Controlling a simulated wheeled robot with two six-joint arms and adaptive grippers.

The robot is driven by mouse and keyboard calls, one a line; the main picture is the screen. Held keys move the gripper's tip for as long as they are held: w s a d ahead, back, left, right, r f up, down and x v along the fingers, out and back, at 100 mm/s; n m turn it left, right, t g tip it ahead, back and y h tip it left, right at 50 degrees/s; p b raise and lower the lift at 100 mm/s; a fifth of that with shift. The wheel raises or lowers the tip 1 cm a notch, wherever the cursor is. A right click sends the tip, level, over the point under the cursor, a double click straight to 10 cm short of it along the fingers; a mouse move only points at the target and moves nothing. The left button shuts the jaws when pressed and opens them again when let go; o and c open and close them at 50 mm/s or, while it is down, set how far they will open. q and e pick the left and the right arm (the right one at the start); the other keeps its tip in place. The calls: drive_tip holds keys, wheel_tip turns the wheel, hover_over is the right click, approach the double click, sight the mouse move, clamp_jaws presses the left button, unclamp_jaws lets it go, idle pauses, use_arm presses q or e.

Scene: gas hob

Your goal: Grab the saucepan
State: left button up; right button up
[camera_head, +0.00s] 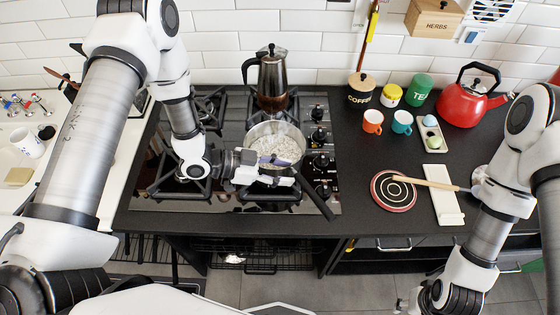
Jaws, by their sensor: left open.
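The saucepan (262,128) is a steel pan on the front right burner of the hob, with pale, grainy contents. Its long dark handle (314,198) points toward the front right. My left gripper (280,176) is over the front of the hob, at the near side of the pan by the base of the handle. Its jaws are open. I cannot tell whether its fingers touch the pan or straddle the handle.
A moka pot (271,78) stands behind the saucepan. Hob knobs (320,137) line the right side. A red kettle (467,97), orange cup (373,122), blue cup (402,122) and jars stand at the back right.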

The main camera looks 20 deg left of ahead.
use_arm(q)
drive_tip(key=shift+d, duration=0.1)
clamp_jaws()
drive_tip(key=shift+r, duration=0.15)
